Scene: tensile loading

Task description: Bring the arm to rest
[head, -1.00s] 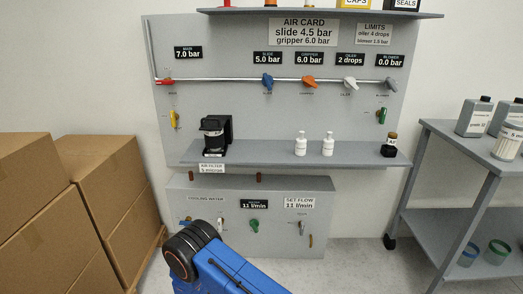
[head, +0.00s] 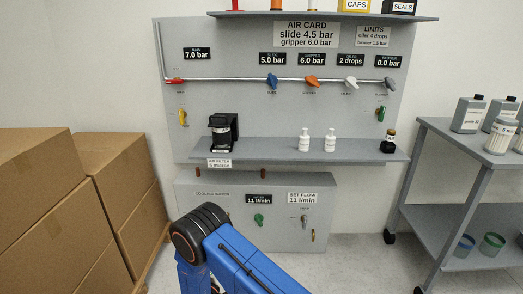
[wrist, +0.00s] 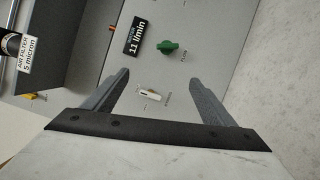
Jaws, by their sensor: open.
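My blue arm rises from the bottom of the head view, in front of the cooling water panel. My gripper (wrist: 160,92) shows in the wrist view, with its two grey fingers spread wide and nothing between them. The fingers point toward the grey cooling water panel (wrist: 205,70). A small white-tipped lever (wrist: 152,95) shows between the fingers, apart from them as far as I can tell. The green valve handle (wrist: 168,45) is beyond the fingertips, beside the "11 l/min" display (wrist: 138,37). In the head view the gripper is hidden behind my arm.
The air panel (head: 230,110) carries a pipe with several coloured valve handles. A shelf (head: 270,150) below holds a black filter unit (head: 222,132) and white bottles (head: 304,140). Cardboard boxes (head: 40,190) stand left; a grey cart (head: 445,240) stands right. Floor (head: 350,262) is clear between.

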